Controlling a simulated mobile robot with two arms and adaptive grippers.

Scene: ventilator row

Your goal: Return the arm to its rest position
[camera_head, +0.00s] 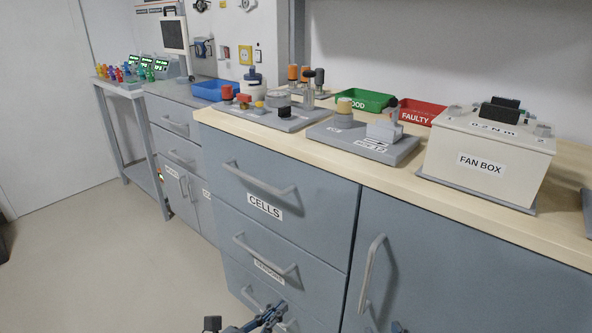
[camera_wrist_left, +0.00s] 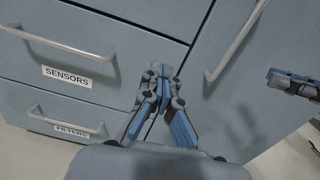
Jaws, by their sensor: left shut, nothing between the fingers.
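My left gripper (camera_head: 272,314) is low in front of the grey drawer cabinet (camera_head: 310,235), near its bottom drawers. In the left wrist view my left gripper (camera_wrist_left: 161,73) has its blue and grey fingertips together, with nothing between them. It is apart from the drawer handles as far as I can tell. Part of what looks like my right gripper (camera_wrist_left: 294,83) shows at the right edge of the wrist view. Only a small dark tip shows at the bottom of the head view, so its jaws cannot be judged.
The CELLS drawer handle (camera_head: 259,181), SENSORS handle (camera_head: 264,256) and vertical door handle (camera_head: 371,274) stick out from closed fronts. The FILTERS handle (camera_wrist_left: 64,122) shows in the wrist view. The counter above holds a fan box (camera_head: 489,157) and bins. The floor (camera_head: 90,260) at left is clear.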

